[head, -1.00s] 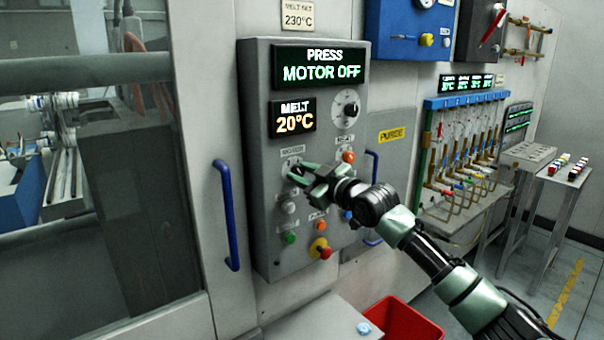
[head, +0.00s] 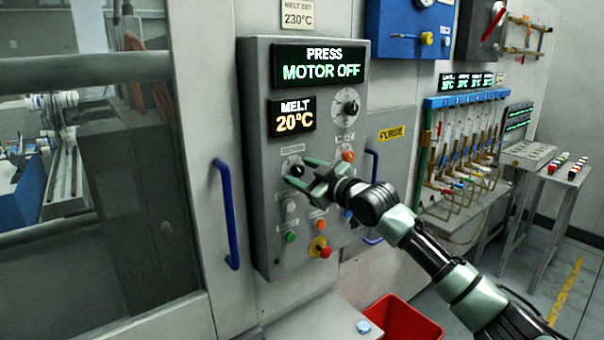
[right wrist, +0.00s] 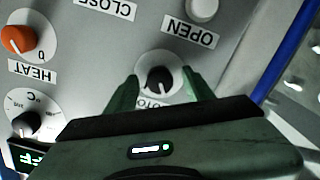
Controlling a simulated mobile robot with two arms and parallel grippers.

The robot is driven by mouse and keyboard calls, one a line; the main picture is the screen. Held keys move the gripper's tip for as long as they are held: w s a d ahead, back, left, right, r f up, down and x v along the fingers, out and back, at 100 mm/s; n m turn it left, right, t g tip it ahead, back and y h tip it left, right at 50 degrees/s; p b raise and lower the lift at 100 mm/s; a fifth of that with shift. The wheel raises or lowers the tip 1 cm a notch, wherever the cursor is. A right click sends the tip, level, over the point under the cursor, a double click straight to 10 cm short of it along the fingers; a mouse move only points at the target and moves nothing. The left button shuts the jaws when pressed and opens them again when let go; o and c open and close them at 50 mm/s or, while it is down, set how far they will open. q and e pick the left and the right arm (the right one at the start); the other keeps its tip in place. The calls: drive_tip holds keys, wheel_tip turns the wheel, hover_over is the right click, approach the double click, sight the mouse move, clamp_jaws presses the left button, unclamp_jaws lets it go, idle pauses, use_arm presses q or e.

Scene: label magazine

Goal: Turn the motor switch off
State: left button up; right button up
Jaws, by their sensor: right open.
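The motor switch (head: 298,169) is a black knob on a pale round plate, on the grey control panel (head: 262,200). In the right wrist view the motor knob (right wrist: 160,79) sits between my fingers, its label partly covered by the gripper. My right gripper (head: 297,171) is open, one finger on each side of the knob. In the right wrist view the fingers of the right gripper (right wrist: 160,86) show gaps to the knob. The display (head: 320,66) at the panel's top reads "PRESS MOTOR OFF". My left gripper is not in view.
An orange heat knob (head: 347,156) and a temperature dial (head: 347,107) lie close to the right gripper. Below are several buttons and a red stop button (head: 325,252). Blue handles (head: 226,215) flank the panel. A red bin (head: 405,322) stands below.

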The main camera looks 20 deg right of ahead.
drive_tip(key=b+v, duration=0.2)
drive_tip(key=v, duration=0.5)
drive_tip(key=shift+s+b, duration=0.3)
drive_tip(key=shift+s, duration=0.1)
drive_tip(key=shift+d, duration=0.15)
